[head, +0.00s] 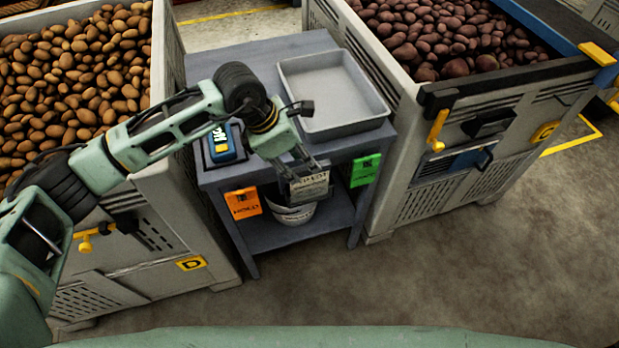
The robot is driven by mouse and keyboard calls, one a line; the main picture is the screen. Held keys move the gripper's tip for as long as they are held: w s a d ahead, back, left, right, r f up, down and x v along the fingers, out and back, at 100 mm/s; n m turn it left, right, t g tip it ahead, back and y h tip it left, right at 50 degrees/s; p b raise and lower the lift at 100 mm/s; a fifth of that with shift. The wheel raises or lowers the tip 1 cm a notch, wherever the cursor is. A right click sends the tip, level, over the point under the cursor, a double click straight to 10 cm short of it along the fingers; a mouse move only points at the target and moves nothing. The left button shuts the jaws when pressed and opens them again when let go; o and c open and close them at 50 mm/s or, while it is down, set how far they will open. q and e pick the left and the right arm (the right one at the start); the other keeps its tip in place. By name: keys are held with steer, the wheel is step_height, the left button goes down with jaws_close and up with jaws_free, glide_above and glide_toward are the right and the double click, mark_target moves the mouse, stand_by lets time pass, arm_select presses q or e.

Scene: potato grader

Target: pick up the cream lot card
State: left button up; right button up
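The cream lot card (310,188) is at the front edge of the grey table, between an orange card and a green card. It seems to hang there like them, with dark print along its top. My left gripper (303,169) reaches over the table from the left and points down at the card's upper edge. Its two fingers look apart, with their tips at or just above the card's top. I cannot tell whether they touch the card. My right gripper is not in view.
The grey table (225,178) carries an empty grey tray (335,95) and a blue handheld device (221,143). The orange card (243,204) and green card (365,170) flank the cream one. A white bucket (293,214) stands below. Potato crates (165,225) (440,185) stand close on both sides.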

mark_target(307, 168)
arm_select(q)
steer(key=x, duration=0.2)
steer(key=p+x, duration=0.1)
steer(key=x, duration=0.1)
steer(key=shift+w+d+f+p, duration=0.1)
steer(key=shift+d+f+p, duration=0.2)
steer(key=shift+d, duration=0.1)
steer(key=shift+w+d+f, duration=0.1)
steer(key=shift+d+f, duration=0.1)
steer(key=shift+f, duration=0.3)
steer(key=shift+f+b, duration=0.25)
steer(key=shift+b, duration=0.15)
steer(key=shift+c, duration=0.5)
jaws_close()
